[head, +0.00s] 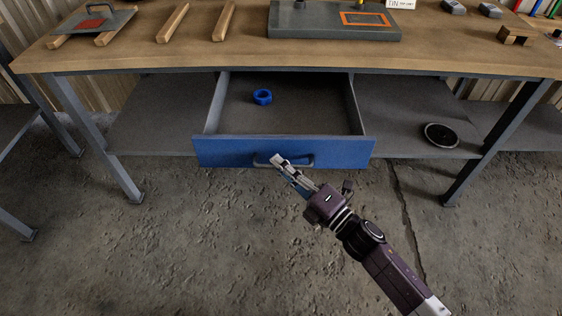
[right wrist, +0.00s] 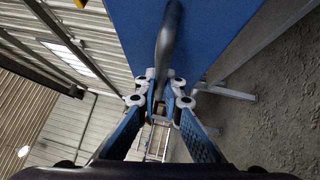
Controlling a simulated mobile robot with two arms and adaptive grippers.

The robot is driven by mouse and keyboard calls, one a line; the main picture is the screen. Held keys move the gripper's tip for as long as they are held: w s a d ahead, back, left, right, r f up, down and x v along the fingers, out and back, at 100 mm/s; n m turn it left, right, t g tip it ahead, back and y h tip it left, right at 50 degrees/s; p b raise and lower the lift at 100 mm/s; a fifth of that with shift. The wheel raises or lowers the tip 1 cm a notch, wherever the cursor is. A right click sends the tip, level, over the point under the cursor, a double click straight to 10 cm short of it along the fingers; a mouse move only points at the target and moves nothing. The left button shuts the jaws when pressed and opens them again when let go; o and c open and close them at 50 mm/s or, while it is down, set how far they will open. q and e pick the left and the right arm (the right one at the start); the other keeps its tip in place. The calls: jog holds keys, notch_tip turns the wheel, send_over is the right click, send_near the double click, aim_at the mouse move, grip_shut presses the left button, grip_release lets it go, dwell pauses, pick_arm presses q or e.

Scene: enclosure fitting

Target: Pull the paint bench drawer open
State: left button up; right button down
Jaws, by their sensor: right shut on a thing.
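The paint bench drawer (head: 225,152) has a blue front and stands pulled out below the wooden bench top. A blue ring-shaped part (head: 262,97) lies inside it, toward the back. A dark bar handle (head: 302,162) is on the drawer front. My right gripper (head: 278,160) reaches up from the lower right and is shut on the handle. In the right wrist view the fingertips (right wrist: 160,92) close around the handle bar (right wrist: 168,40), with the blue drawer front (right wrist: 215,30) behind it. My left gripper is not in view.
The bench top (head: 130,58) carries wooden strips, a grey plate (head: 335,28) and small blocks. A lower shelf (head: 400,130) with a round black disc (head: 441,135) is right of the drawer. Bench legs (head: 95,140) stand at both sides. The concrete floor in front is clear.

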jog(key=shift+s, duration=0.1)
dwell(0.3)
jog(key=c, duration=2.1)
grip_release()
jog(key=v, duration=1.2)
